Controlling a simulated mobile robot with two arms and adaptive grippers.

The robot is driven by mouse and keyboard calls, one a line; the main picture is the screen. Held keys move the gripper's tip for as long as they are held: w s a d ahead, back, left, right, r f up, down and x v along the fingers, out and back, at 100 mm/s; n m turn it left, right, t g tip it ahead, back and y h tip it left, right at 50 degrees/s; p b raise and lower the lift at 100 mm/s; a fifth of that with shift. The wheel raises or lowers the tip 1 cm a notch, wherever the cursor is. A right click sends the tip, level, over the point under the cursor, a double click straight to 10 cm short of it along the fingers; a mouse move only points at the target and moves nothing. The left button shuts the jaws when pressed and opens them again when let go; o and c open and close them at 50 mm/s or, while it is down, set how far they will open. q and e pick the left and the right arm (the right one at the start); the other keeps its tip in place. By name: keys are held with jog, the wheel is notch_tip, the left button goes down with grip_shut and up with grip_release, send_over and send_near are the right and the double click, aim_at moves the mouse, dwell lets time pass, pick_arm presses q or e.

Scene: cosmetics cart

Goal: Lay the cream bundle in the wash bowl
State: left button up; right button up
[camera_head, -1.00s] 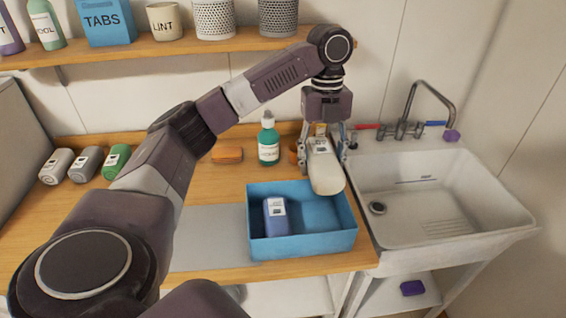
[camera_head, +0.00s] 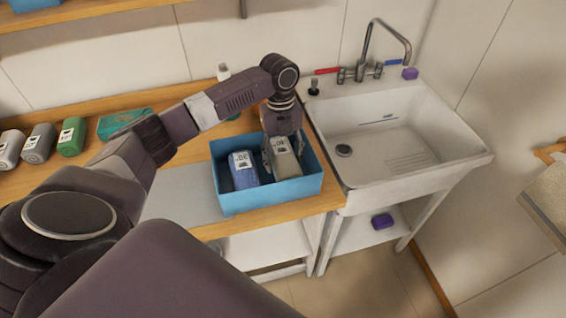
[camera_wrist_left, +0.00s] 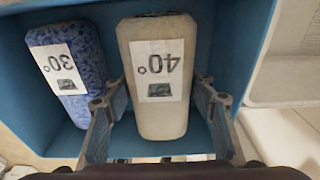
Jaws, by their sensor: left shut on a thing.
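The cream bundle (camera_head: 288,160), with a white label reading 40°, is inside the blue wash bowl (camera_head: 262,198), in its right half. It also shows in the left wrist view (camera_wrist_left: 160,110). My left gripper (camera_head: 282,150) reaches down into the bowl and is shut on the bundle, one finger on each side. In the left wrist view the fingers of my left gripper (camera_wrist_left: 160,115) flank the bundle. Whether its underside touches the bowl floor is hidden. A blue bundle labelled 30° (camera_head: 243,170) lies to its left in the same bowl. My right gripper is not in view.
The bowl stands at the right end of the wooden counter (camera_head: 335,192). A white sink (camera_head: 390,135) with a tap adjoins it on the right. Grey, green and white bundles (camera_head: 40,143) lie at the far left. A teal box (camera_head: 122,122) is behind my arm.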

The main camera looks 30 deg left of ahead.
pick_arm(q)
notch_tip(320, 180, down, 2)
jog(key=shift+f, duration=0.1)
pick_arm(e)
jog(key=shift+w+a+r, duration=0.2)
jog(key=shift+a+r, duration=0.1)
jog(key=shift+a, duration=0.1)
pick_arm(q)
jog(key=shift+f, duration=0.1)
jog(key=o, duration=1)
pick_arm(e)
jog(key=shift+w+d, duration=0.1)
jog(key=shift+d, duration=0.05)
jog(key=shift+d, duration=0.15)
